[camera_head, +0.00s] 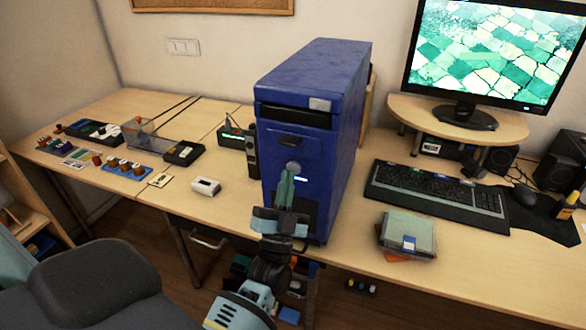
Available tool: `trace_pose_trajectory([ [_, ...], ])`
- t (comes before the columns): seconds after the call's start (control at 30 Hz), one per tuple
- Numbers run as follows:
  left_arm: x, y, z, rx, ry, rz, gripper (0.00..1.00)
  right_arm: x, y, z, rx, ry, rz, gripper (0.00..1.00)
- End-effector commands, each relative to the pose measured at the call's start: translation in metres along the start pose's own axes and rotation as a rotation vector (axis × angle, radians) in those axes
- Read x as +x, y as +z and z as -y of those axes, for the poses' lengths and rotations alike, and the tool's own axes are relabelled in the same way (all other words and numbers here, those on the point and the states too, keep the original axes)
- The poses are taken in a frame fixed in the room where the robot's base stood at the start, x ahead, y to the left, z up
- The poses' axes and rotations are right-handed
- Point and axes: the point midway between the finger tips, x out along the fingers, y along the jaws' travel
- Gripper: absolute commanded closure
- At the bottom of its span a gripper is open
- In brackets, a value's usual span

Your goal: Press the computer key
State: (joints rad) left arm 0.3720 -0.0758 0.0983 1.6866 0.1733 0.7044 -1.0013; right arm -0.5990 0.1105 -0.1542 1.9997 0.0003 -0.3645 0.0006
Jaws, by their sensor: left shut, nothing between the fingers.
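The blue computer tower (312,85) stands upright on the desk near the middle of the head view. A round grey key (293,167) is on its front face, with a small lit spot (301,180) just below and to the right. My left gripper (288,178) is shut and empty, its fingers pointing up in front of the tower's front face. The fingertips appear just under the key. I cannot tell whether they touch it. The monitor (496,48) is lit with a green tiled picture. My right gripper is not in view.
The desk (340,245) carries a black keyboard (437,190), a mouse (525,195) and a stack of boxes (408,233) on the right. On the left are a white module (206,186), a clear box (150,137) and several small electronic parts. A dark chair (95,285) fills the lower left.

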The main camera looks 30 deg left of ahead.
Motion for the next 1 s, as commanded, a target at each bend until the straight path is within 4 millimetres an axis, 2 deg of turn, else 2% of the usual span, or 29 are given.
trace_pose_trajectory([
  [0.17, -0.003, -0.003, 0.003, 0.000, 0.000, 0.000, 1.00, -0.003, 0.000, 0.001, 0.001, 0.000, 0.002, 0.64],
  [0.7, -0.035, -0.027, 0.026, 0.000, 0.000, 0.000, 1.00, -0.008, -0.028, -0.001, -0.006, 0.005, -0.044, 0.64],
  [1.0, -0.043, -0.031, 0.030, -0.002, 0.000, 0.005, 1.00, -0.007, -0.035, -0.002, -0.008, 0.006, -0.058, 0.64],
])
